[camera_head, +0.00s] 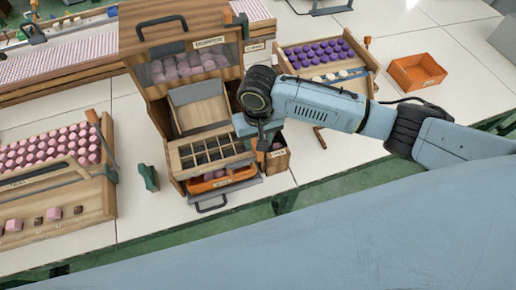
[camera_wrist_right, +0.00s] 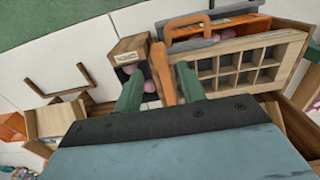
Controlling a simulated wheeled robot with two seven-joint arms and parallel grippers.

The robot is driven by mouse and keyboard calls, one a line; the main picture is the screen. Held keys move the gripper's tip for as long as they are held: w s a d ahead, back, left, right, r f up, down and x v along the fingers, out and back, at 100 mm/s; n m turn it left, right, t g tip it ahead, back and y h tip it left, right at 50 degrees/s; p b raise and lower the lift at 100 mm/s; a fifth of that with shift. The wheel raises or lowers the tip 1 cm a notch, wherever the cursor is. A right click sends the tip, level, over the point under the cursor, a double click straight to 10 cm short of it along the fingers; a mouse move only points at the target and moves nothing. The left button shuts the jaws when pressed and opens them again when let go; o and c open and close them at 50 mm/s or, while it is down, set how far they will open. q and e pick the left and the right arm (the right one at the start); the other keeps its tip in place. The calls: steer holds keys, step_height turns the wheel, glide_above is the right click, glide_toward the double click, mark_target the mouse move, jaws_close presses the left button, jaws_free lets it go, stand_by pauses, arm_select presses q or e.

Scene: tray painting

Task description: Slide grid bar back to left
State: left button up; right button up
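The wooden grid (camera_head: 212,153), a frame of small square cells, sits at the front of the wooden dispenser cabinet (camera_head: 140,52). It also shows in the right wrist view (camera_wrist_right: 240,68). An orange-brown upright bar (camera_wrist_right: 163,75) stands at the grid's end in that view. My right gripper (camera_head: 262,140) is at the grid's right end. In the wrist view its two green fingers (camera_wrist_right: 159,90) stand apart, one on each side of the bar. A gap shows on one side; the other finger is close to it, and contact is unclear. My left gripper is not in view.
An orange tray (camera_head: 222,181) lies below the grid. A small labelled box (camera_head: 277,162) with pink pieces stands right of it. Purple pieces sit on a rack (camera_head: 325,52) and pink ones on a board (camera_head: 60,208). An empty orange bin (camera_head: 417,72) is at right.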

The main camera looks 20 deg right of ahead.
step_height(320, 180, down, 5)
steer(key=shift+f, duration=0.1)
stand_by(0.3)
jaws_close()
